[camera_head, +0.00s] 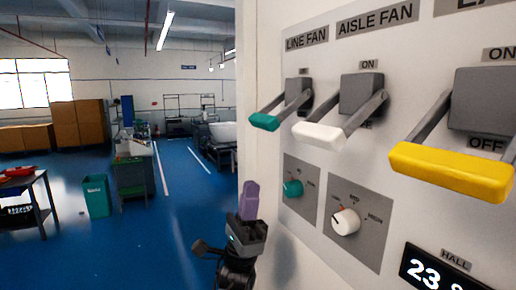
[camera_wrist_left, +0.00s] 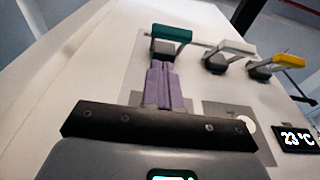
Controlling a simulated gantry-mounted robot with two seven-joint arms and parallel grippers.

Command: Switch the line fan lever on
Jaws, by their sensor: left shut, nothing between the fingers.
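The line fan lever has a teal handle (camera_head: 265,122) on grey arms and is at the upper left of the wall panel, under the LINE FAN label (camera_head: 307,39). Its handle hangs low, below its grey block. In the left wrist view the teal handle (camera_wrist_left: 172,32) lies just beyond the fingertips. My left gripper (camera_head: 249,188) is shut and empty, with purple fingers pointing up, below and slightly left of the handle. Its fingers also show in the left wrist view (camera_wrist_left: 162,80). I cannot tell if they touch the lever. My right gripper is out of view.
To the right are the aisle fan lever with a white handle (camera_head: 319,136) and a lever with a yellow handle (camera_head: 452,171). Below are a teal knob (camera_head: 293,188), a white knob (camera_head: 345,222) and a display (camera_head: 440,270). Open room lies left of the panel.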

